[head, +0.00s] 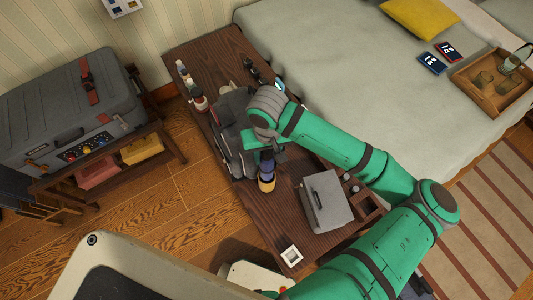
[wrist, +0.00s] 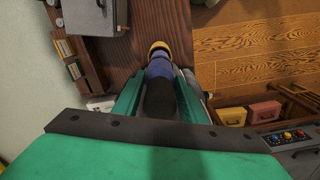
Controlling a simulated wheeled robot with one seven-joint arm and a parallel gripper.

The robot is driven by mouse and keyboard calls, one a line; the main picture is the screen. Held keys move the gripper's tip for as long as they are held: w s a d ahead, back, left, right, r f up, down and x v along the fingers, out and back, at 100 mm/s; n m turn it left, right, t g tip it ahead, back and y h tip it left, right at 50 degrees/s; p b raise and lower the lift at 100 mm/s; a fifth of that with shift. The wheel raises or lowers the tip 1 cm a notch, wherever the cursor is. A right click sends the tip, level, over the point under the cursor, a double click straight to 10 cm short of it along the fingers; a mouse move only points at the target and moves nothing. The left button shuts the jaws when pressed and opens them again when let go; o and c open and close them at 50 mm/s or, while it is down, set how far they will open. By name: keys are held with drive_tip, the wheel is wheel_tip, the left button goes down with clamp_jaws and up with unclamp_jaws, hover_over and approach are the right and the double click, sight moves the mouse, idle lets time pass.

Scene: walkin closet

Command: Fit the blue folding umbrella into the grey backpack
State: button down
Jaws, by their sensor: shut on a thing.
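The blue folding umbrella (head: 267,173) has a blue body, a dark section and a yellow-tan end. My gripper (head: 266,154) is shut on it above the dark wooden bench. In the wrist view the umbrella (wrist: 160,70) lies between my two green fingers (wrist: 161,80), its yellow end pointing away from the gripper. The grey backpack (head: 228,108) stands on the bench, left of and partly behind my wrist. My arm hides part of the backpack, and its opening cannot be made out. I cannot tell whether the umbrella touches the backpack.
A grey box (head: 326,203) and a wooden compartment tray (head: 366,212) sit on the bench's near right. Small bottles (head: 188,82) line its far left edge. A bed (head: 350,70) borders the right side. A large grey suitcase (head: 65,105) rests on a rack at left.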

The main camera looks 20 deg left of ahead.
drive_tip(key=shift+f, duration=3.2)
drive_tip(key=c, duration=0.6)
unclamp_jaws()
drive_tip(key=shift+f, duration=0.1)
drive_tip(key=shift+c, duration=0.2)
drive_tip(key=shift+r, duration=8.25)
